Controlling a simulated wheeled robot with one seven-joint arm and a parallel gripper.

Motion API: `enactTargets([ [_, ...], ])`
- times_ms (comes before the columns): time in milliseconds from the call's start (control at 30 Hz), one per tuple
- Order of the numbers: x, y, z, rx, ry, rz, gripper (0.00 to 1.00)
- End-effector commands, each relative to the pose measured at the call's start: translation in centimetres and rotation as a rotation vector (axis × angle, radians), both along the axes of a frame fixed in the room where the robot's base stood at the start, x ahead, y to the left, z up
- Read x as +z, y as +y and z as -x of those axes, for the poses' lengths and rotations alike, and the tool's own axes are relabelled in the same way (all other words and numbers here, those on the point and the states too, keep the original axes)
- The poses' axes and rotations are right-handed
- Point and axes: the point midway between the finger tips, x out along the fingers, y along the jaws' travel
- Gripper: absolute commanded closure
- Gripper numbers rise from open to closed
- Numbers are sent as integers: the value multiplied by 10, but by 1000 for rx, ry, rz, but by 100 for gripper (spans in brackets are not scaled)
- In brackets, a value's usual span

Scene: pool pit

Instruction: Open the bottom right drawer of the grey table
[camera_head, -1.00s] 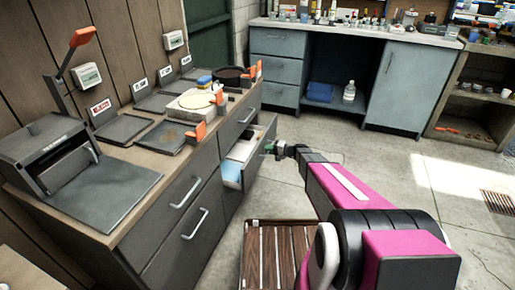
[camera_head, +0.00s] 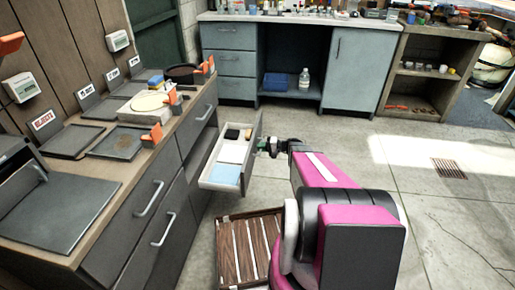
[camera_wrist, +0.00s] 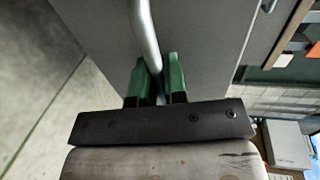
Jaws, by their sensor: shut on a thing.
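The grey table (camera_head: 112,240) stands along the wall on the left in the head view. Its bottom right drawer (camera_head: 250,165) is pulled well out, with light blue and white flat items and small dark and yellow ones inside. My gripper (camera_head: 264,146) is at the drawer's front. In the wrist view, the green fingers of my gripper (camera_wrist: 160,72) are shut on the drawer's metal bar handle (camera_wrist: 145,28), one on each side. The grey drawer front (camera_wrist: 205,40) fills the space behind them. The upper right drawer (camera_head: 200,118) and the left drawers (camera_head: 135,225) are shut.
A slatted brown wooden platform (camera_head: 232,255) lies on the floor below the open drawer. A blue-grey bench (camera_head: 355,70) stands at the back, with shelves (camera_head: 425,85) to its right. Concrete floor (camera_head: 400,215) is clear on the right.

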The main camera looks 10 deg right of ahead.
Motion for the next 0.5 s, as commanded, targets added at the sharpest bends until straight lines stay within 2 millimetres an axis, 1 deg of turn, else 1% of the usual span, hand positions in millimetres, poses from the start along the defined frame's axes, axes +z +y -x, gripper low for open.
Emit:
enactTargets([
  [300,-1,0,0,1,1,1,100],
  [333,-1,0,0,1,1,1,78],
  [367,-1,0,0,0,0,1,68],
  [400,0,0,0,0,0,1,63],
  [500,0,0,0,0,0,1,63],
])
